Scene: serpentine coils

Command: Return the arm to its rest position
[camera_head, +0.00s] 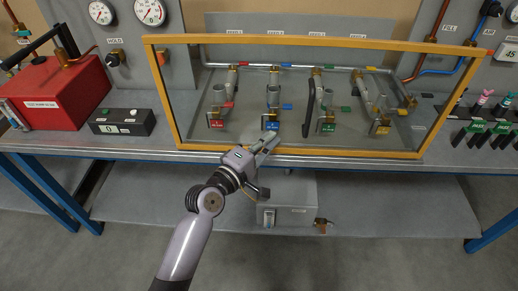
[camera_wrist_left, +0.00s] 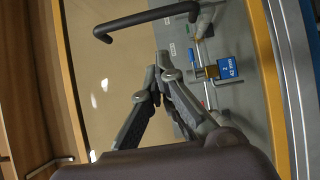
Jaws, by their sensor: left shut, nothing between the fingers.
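My left gripper (camera_head: 270,144) is in front of the lower edge of the yellow-framed glass panel (camera_head: 290,152), near the middle of the bench. Its arm reaches up from the bottom of the head view. In the left wrist view the two fingers of the gripper (camera_wrist_left: 158,70) come together at the tips, with nothing between them. The black handle (camera_head: 309,107) of the panel is up and to the right of the gripper, apart from it; it also shows in the left wrist view (camera_wrist_left: 145,20). My right gripper is not in view.
Behind the glass are coils with coloured tags, including a blue one (camera_head: 271,126). A red case (camera_head: 55,92) and black box (camera_head: 122,122) stand at left. A grey box (camera_head: 292,190) is below the bench edge. Floor in front is clear.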

